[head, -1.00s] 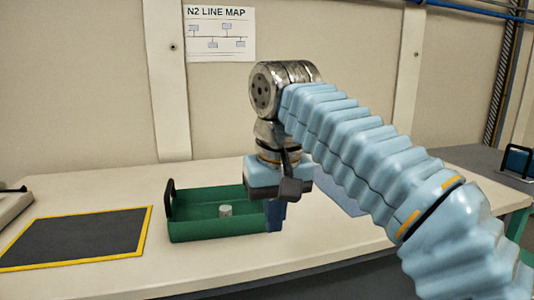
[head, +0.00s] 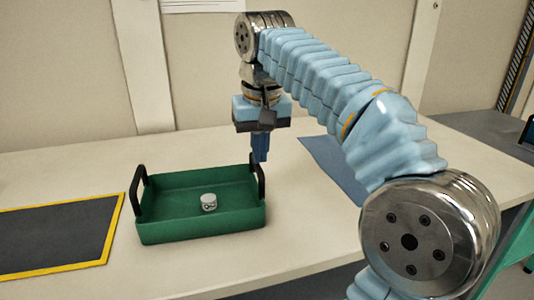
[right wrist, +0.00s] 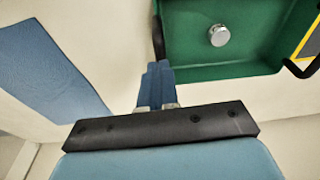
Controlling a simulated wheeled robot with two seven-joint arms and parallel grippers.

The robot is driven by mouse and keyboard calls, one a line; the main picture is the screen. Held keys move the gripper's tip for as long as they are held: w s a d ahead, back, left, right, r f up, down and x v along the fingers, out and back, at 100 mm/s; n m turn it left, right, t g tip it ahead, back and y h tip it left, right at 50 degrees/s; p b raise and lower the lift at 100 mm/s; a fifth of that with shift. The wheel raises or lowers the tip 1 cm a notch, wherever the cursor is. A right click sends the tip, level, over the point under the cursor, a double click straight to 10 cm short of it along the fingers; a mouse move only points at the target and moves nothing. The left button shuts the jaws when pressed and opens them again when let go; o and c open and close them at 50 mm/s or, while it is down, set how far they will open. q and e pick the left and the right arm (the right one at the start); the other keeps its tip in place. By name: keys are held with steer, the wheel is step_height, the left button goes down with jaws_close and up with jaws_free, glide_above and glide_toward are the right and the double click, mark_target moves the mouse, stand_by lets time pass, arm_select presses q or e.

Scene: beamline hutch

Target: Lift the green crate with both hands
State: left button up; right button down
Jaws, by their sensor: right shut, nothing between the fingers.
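The green crate (head: 200,230) stands on the pale table, left of the middle in the head view, with a black handle at its left end (head: 138,188) and one at its right end (head: 257,182). A small silver cylinder (head: 209,202) stands inside it. The crate also shows at the upper right of the right wrist view (right wrist: 250,68). My right gripper (head: 260,156) points down just above and behind the right handle, shut and empty. In the right wrist view its closed fingers (right wrist: 155,78) are beside the crate's end. My left gripper is not in view.
A dark mat with a yellow border (head: 55,236) lies left of the crate. A blue sheet (head: 338,165) lies to the right, beneath my right arm. The table in front of the crate is clear. A wall stands behind the table.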

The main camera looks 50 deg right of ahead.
steer(key=w+d, duration=0.1)
steer(key=w, duration=0.1)
steer(key=shift+w+d+r+p, duration=0.1)
steer(key=shift+w+d+p, duration=0.25)
steer(key=shift+w, duration=0.05)
steer(key=shift+w+d+f, duration=0.2)
steer(key=shift+w+f, duration=0.05)
steer(key=shift+f, duration=0.45)
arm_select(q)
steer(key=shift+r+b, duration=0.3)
arm_select(e)
steer(key=shift+a+f, duration=0.1)
steer(key=shift+f, duration=0.2)
